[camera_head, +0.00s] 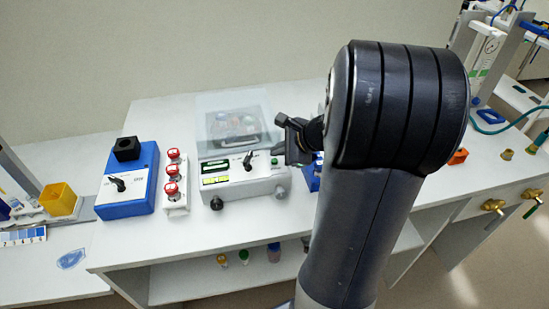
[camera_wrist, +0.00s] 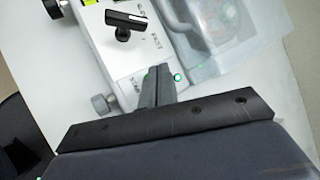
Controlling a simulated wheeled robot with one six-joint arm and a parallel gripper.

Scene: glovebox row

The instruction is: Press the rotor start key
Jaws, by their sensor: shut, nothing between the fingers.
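The rotor machine (camera_head: 246,187) is a white box with a clear lid, a green display, yellow labels and a black lever (camera_head: 248,160) on its front panel. In the wrist view the lever (camera_wrist: 125,20) lies above and left of my fingers. My gripper (camera_head: 280,150) is shut and empty, fingers pointing down at the panel's right end. In the wrist view its fingertips (camera_wrist: 159,72) lie close to a small green-lit spot (camera_wrist: 178,78). The start key is not clearly identifiable; my fingers may cover part of it. I cannot tell whether they touch the panel.
A blue box (camera_head: 130,190) with a black block and lever stands left. Beside it is a white strip (camera_head: 174,192) with red knobs. A yellow bin (camera_head: 59,199) is farther left. Capped containers (camera_head: 244,257) stand on the shelf below.

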